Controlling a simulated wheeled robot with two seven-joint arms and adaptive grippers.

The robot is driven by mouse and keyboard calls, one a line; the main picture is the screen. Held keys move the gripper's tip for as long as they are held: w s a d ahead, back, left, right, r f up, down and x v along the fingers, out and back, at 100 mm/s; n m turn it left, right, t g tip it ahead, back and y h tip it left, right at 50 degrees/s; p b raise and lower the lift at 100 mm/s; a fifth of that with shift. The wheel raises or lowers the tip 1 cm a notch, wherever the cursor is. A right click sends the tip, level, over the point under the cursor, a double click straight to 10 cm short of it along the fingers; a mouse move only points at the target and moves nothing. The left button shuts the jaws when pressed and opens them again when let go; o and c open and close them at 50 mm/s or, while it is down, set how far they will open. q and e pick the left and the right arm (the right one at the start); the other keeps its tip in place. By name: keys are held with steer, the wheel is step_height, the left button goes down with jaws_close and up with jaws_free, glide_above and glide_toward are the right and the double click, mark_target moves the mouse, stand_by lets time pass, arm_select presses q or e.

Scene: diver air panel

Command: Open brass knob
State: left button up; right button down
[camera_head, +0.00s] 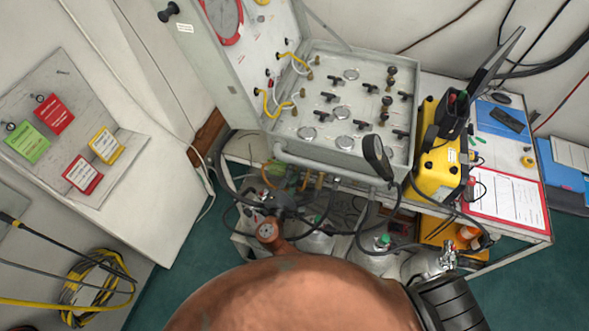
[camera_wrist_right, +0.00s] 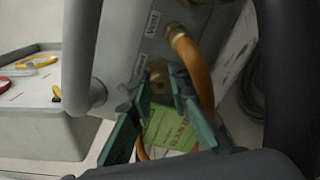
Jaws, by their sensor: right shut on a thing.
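In the right wrist view the brass knob (camera_wrist_right: 158,76) sits on the grey case front, below a "Vent" label. My right gripper (camera_wrist_right: 156,92) has its two green fingers with grey tips on either side of the knob, shut on it. The fingers hide part of the knob. In the head view my right gripper (camera_head: 282,184) is small and partly lost among hoses below the front left of the open grey panel case (camera_head: 345,152); the knob cannot be made out there. My left gripper is not in view.
An orange hose (camera_wrist_right: 198,66) bends beside the knob, and a green tag (camera_wrist_right: 170,130) hangs behind the fingers. A grey bar handle (camera_wrist_right: 84,50) runs close by. A large copper-brown dome (camera_head: 295,300) fills the bottom of the head view. A yellow box (camera_head: 438,165) stands right of the case.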

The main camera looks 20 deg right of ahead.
steer(key=shift+n+p, duration=0.35)
steer(key=shift+n, duration=0.35)
steer(key=shift+f, duration=0.15)
steer(key=c, duration=2.1)
jaws_free()
steer(key=v, duration=1.2)
steer(key=shift+s, duration=0.1)
